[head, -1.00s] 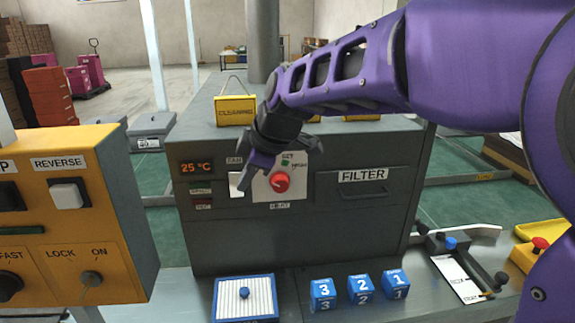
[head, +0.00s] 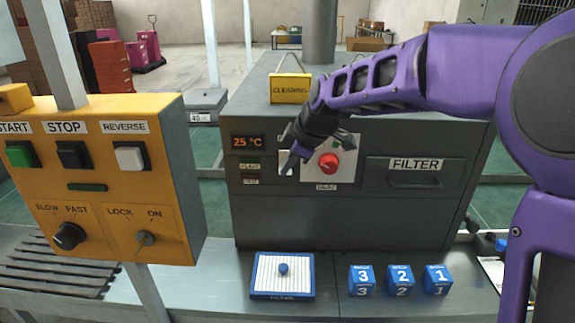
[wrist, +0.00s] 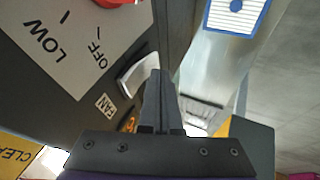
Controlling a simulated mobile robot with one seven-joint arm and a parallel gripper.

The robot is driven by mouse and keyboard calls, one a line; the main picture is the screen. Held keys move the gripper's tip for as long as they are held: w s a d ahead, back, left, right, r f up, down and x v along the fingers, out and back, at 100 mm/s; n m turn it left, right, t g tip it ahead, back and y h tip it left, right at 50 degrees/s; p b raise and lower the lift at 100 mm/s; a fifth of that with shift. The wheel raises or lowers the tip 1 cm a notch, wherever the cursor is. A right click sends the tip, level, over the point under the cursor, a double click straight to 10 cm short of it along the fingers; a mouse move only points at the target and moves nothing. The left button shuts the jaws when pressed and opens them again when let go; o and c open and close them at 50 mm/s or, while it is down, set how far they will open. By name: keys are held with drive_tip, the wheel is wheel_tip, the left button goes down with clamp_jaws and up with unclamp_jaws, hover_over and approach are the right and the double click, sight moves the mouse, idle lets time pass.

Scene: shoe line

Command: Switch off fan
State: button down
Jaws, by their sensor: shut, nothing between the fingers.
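The fan switch is a white rocker (head: 284,168) on the front of the grey machine (head: 330,222), left of a red knob (head: 329,163). In the wrist view the white rocker (wrist: 137,74) shows beside its FAN label (wrist: 106,104). My gripper (head: 289,166) is shut and empty, pointing down in front of the rocker and partly hiding it. In the wrist view its closed fingertips (wrist: 159,78) lie at the rocker's right edge; I cannot tell whether they touch it. The rocker's position is unclear.
The knob's plate (wrist: 70,40) reads LOW and OFF. A yellow control box (head: 100,190) stands left. A blue-framed filter (head: 283,290) and numbered blue cubes (head: 400,280) lie on the bench below. A yellow CLEANING sign (head: 290,88) stands on top of the machine.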

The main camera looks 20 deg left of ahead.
drive_tip(key=shift+w+f, duration=0.25)
drive_tip(key=shift+f, duration=0.05)
drive_tip(key=shift+r, duration=0.1)
drive_tip(key=shift+r+p, duration=0.3)
drive_tip(key=shift+r, duration=0.55)
drive_tip(key=shift+a, duration=0.1)
